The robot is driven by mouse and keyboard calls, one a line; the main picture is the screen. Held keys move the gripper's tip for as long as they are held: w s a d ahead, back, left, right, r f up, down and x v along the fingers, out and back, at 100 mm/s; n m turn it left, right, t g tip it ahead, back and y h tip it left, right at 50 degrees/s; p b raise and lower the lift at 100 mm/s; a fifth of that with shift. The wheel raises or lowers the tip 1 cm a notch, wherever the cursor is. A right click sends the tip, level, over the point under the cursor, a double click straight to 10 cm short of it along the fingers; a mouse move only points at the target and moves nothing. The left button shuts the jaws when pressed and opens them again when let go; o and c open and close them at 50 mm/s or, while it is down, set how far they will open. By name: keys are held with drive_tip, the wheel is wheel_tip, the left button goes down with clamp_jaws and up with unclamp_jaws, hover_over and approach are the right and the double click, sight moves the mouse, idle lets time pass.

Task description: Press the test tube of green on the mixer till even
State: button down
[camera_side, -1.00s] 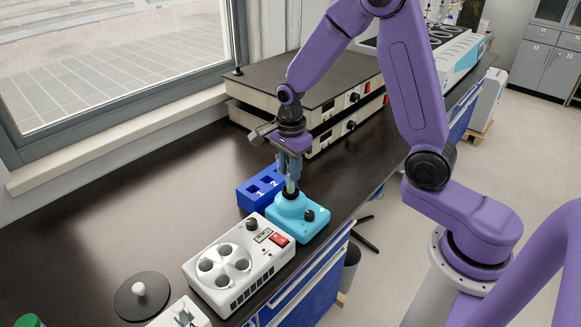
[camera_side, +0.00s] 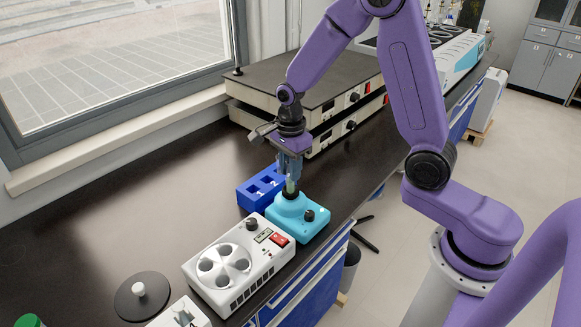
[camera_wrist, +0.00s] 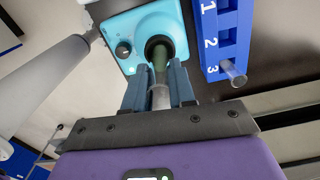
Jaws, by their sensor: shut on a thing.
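The mixer is a light-blue box (camera_side: 297,216) with a dark round cup on top and a black knob. It also shows in the wrist view (camera_wrist: 141,26). My gripper (camera_side: 290,177) is above it, pointing down, with its fingers shut on the test tube of green (camera_wrist: 160,70). In the wrist view my gripper (camera_wrist: 159,92) has the tube between its two fingers. The tube's green lower end is at the dark cup of the mixer. The fingers hide part of the tube, and I cannot tell how evenly mixed the liquid is.
A blue rack (camera_side: 258,187) with numbered slots stands behind the mixer; a clear tube (camera_wrist: 235,73) is in slot 3. A white device with round wells (camera_side: 238,265) is in front. Flat grey devices (camera_side: 310,90) stand behind. The bench on the left is mostly clear.

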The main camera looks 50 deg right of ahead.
drive_tip(key=shift+r, duration=3)
